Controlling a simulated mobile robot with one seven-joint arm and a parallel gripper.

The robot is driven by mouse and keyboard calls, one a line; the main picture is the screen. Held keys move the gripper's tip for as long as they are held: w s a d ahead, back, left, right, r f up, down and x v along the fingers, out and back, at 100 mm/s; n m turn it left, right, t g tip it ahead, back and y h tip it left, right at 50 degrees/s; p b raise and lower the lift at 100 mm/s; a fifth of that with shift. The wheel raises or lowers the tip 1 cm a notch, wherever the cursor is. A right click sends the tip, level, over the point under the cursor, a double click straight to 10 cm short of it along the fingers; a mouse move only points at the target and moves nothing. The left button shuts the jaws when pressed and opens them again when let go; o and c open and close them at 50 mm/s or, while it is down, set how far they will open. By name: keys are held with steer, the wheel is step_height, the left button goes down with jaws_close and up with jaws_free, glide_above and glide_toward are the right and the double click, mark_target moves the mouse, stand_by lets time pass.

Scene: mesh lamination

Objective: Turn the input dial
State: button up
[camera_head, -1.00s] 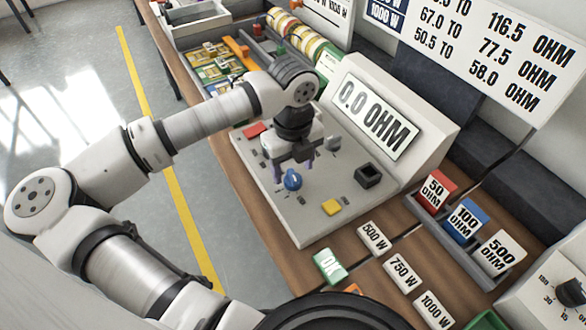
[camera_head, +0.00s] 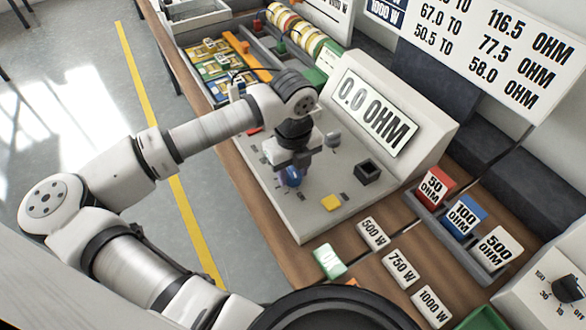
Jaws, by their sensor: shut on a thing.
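The blue dial (camera_head: 292,177) sits on the sloped grey panel of the meter (camera_head: 322,220). My gripper (camera_head: 292,170) points down at the dial and is shut on it, with the fingers at its sides. The fingers and wrist hide much of the dial, so its pointer cannot be read. The meter's display (camera_head: 373,112) reads 0.0 OHM.
A yellow button (camera_head: 330,203) and a black socket (camera_head: 367,172) are on the same panel, right of my gripper. A grey knob (camera_head: 333,140) stands behind it. Labelled watt tags (camera_head: 400,268) and coloured ohm cards (camera_head: 465,216) lie to the right.

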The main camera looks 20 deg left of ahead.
steer(key=shift+f+b, duration=0.1)
steer(key=shift+b, duration=0.25)
steer(key=m+b, duration=0.1)
steer(key=b, duration=0.1)
steer(key=m+b, duration=0.1)
steer(key=b, duration=0.1)
steer(key=shift+f, duration=0.3)
steer(key=m+b, duration=0.5)
steer(key=b, duration=0.1)
steer(key=m+b, duration=0.4)
steer(key=shift+r, duration=0.2)
steer(key=m+b, duration=0.2)
steer(key=m, duration=0.2)
steer(key=shift+r+m, duration=0.15)
steer(key=shift+m, duration=0.15)
steer(key=shift+r, duration=0.1)
steer(key=o, duration=1)
